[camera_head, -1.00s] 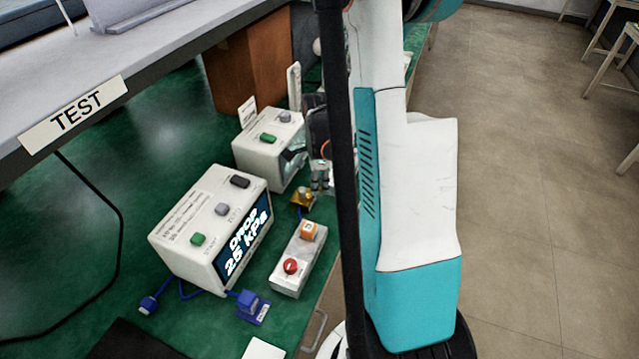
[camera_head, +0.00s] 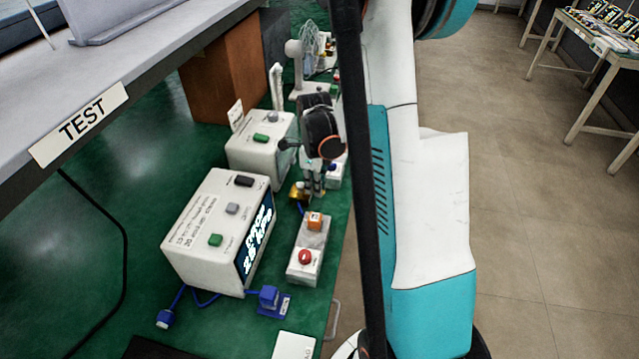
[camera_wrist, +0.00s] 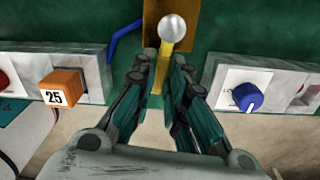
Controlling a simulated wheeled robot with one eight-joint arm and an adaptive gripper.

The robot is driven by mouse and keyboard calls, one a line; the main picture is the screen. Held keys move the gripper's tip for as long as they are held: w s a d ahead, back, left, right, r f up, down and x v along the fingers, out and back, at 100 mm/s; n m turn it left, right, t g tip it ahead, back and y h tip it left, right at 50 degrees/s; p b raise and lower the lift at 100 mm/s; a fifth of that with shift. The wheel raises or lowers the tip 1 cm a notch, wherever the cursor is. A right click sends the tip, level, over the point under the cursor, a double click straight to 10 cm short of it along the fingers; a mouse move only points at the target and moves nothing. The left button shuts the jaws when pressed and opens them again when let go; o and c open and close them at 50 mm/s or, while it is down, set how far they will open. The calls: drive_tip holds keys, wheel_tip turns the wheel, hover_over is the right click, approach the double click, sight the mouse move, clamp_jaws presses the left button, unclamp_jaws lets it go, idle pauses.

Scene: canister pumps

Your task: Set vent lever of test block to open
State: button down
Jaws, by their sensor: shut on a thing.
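The test block (camera_head: 298,192) is a small brass-coloured block by the table's right edge, partly behind my gripper. In the wrist view the block (camera_wrist: 151,33) is at the top centre. Its vent lever (camera_wrist: 164,52) is a yellow bar with a silver ball end, lying between my fingertips. My gripper (camera_wrist: 162,62) is shut on the lever. In the head view my gripper (camera_head: 315,184) points down at the block; the fingertip contact is too small to make out there.
A box with an orange knob and red button (camera_head: 305,255) stands in front of the block. A blue-knob box (camera_wrist: 246,95) is on the wrist view's right. White consoles (camera_head: 217,232) (camera_head: 262,147) stand left. A grey shelf (camera_head: 150,55) overhangs the table.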

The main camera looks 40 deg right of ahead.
drive_tip(key=shift+s+a+m, duration=0.15)
drive_tip(key=shift+a+m, duration=0.3)
drive_tip(key=shift+m, duration=0.6)
drive_tip(key=shift+s+a+m, duration=0.15)
drive_tip(key=shift+a+m, duration=0.25)
drive_tip(key=shift+m, duration=0.65)
drive_tip(key=c, duration=1.6)
unclamp_jaws()
drive_tip(key=shift+r, duration=0.1)
wheel_tip(320, 180, up, 12)
